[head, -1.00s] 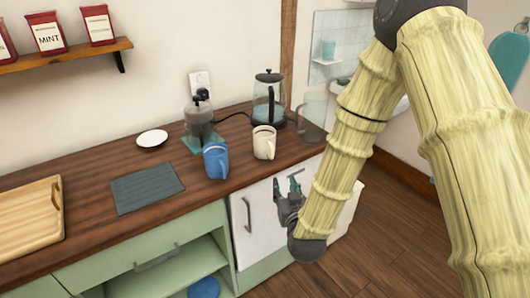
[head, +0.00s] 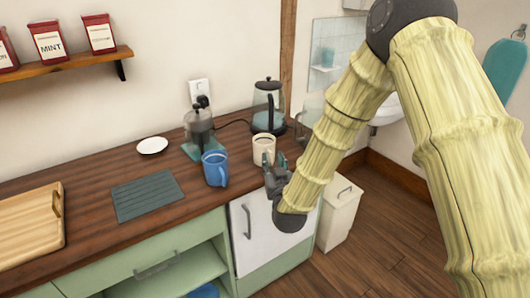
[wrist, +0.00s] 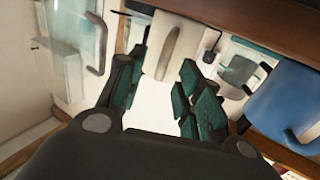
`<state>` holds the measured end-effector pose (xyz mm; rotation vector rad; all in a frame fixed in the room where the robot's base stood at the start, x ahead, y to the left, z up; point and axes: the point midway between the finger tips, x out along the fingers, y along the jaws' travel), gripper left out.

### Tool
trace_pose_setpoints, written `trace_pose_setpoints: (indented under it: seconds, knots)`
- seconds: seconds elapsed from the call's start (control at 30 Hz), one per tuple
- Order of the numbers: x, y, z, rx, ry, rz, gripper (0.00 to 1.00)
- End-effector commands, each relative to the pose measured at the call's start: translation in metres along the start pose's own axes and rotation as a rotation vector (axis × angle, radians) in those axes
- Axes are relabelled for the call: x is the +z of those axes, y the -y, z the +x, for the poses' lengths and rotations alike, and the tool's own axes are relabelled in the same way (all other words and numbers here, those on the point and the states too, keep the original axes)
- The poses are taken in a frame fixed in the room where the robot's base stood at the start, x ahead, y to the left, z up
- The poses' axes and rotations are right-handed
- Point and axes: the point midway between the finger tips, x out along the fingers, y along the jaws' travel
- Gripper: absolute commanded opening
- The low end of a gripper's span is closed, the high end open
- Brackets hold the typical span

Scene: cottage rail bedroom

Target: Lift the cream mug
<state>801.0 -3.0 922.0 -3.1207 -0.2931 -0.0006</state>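The cream mug (head: 263,146) stands upright on the wooden counter near its front edge, just right of the blue mug. My gripper (head: 273,160) is directly in front of it, at about its height, and partly covers its lower right side. In the wrist view the cream mug (wrist: 172,48) is ahead, between and beyond the spread fingertips of my gripper (wrist: 164,95). Its handle faces me. The gripper is open with nothing between its fingers. I cannot tell whether a fingertip touches the mug.
The blue mug (head: 215,168) stands close on the left; it also shows in the wrist view (wrist: 285,98). A kettle (head: 268,108) and a coffee grinder (head: 199,128) stand behind. A white plate (head: 152,145), a dark mat (head: 147,194) and a wooden tray (head: 58,215) lie further left.

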Motion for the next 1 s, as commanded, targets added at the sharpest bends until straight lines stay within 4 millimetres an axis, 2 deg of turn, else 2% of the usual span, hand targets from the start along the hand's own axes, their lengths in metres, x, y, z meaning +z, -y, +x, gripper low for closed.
trace_pose_setpoints:
  seconds: [0.2,0.5,0.53,0.7,0.73,1.0]
  knots:
    - [0.0,0.001,0.024,0.0,0.0,0.0,0.36]
    - [0.001,0.001,0.028,0.0,0.001,0.0,0.36]
    - [0.001,0.001,0.028,0.0,0.001,0.0,0.34]
    - [0.001,0.001,0.028,0.0,0.001,0.0,0.03]
    - [0.001,0.001,0.028,0.0,0.001,0.0,0.0]
    - [0.0,0.001,0.028,0.0,-0.001,0.0,0.0]
